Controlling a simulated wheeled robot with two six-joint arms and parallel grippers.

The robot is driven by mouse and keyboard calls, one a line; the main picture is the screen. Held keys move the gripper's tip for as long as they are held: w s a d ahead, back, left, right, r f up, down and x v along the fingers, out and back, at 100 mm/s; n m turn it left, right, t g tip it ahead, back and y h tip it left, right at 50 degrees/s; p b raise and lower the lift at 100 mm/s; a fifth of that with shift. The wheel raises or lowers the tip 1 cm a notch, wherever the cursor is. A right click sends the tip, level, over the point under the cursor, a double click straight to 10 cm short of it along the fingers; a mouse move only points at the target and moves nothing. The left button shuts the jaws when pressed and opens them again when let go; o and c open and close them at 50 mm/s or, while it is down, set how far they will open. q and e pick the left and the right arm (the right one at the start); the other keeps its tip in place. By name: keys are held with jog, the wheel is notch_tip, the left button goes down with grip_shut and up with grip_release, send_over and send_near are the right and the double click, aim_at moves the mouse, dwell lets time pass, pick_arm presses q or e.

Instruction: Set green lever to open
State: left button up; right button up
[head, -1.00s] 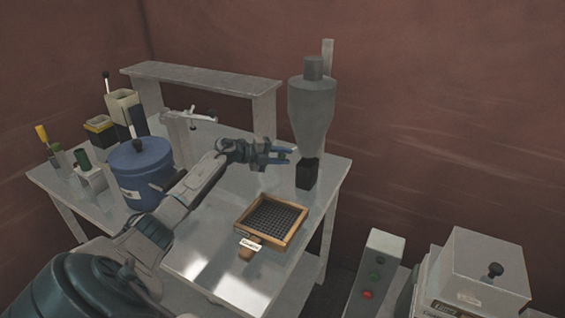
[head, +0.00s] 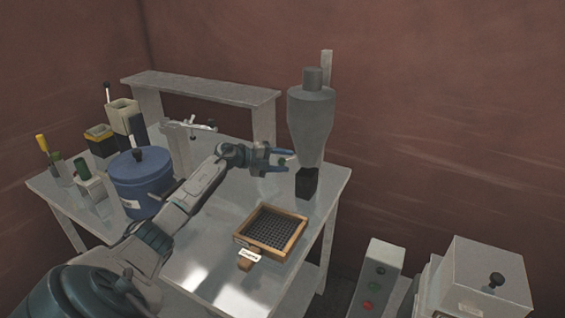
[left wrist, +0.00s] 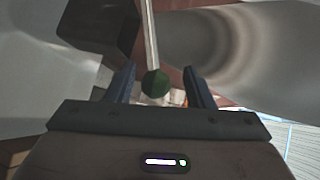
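The grey powder hopper (head: 312,120) stands at the back right of the table, with a dark square outlet (head: 307,182) below it. The green lever shows in the left wrist view as a dark green ball knob (left wrist: 155,83) on a thin pale rod (left wrist: 150,35). My left gripper (head: 286,161) is beside the hopper's lower cone. Its two fingers are apart, and in the left wrist view the knob appears between them (left wrist: 158,85), with visible space at each side. In the head view the knob is small and partly hidden by the fingers. My right gripper is not in view.
A wooden-framed sieve (head: 270,232) lies on the metal table (head: 200,262) in front of the hopper. A blue lidded pot (head: 140,185) stands behind my left arm. A raised shelf (head: 200,88) is at the back. A control box with buttons (head: 372,285) stands right of the table.

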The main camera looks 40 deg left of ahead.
pick_arm(q)
jog(key=shift+s+f, duration=0.1)
jog(key=shift+f, duration=0.05)
jog(key=shift+s+a, duration=0.2)
jog(key=b+v, duration=0.4)
jog(key=v, duration=0.6)
jog(key=shift+r+b, duration=0.25)
jog(key=shift+b, duration=0.05)
